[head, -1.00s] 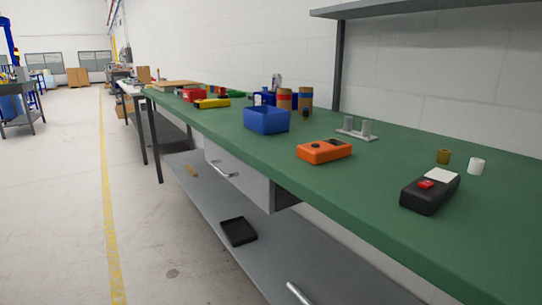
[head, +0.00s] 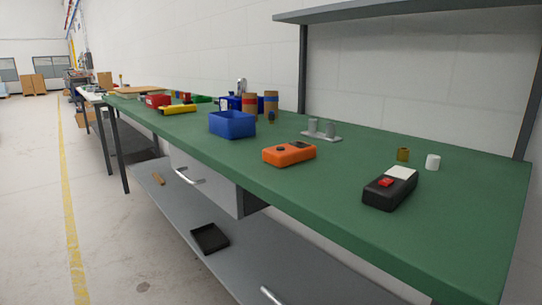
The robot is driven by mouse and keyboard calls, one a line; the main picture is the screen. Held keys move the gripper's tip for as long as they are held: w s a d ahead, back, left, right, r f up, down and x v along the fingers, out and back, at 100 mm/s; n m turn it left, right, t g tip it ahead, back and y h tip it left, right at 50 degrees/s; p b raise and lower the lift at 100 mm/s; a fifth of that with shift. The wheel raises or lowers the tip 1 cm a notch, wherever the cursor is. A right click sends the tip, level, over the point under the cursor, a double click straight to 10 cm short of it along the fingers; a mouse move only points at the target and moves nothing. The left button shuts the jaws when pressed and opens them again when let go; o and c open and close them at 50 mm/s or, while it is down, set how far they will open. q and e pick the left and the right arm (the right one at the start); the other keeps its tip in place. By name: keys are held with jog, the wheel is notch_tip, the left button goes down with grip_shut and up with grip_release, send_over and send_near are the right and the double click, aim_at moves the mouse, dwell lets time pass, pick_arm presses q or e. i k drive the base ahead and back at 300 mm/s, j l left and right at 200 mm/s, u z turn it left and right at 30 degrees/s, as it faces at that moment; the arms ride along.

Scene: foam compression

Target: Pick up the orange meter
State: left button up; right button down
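The orange meter (head: 289,154) lies flat near the front edge of the green-topped workbench (head: 330,190). It has a dark round knob and a dark screen on its top face. Nothing covers it and nothing touches it. Neither of my grippers shows in the head view.
A blue bin (head: 232,124) stands left of the meter. A grey plate with two posts (head: 321,131) sits behind it. A black device with a red switch (head: 390,187), a brass cylinder (head: 403,155) and a white cylinder (head: 432,162) are to the right. Bare bench surrounds the meter.

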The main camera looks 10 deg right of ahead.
aim_at(297, 151)
jog(key=k+l+u, duration=0.1)
jog(key=u, duration=0.35)
jog(key=k+l+u, duration=0.1)
jog(key=u, duration=0.35)
jog(key=k+l+u, duration=0.1)
jog(key=u, duration=0.35)
jog(key=k+l, duration=0.05)
jog(key=l, duration=0.05)
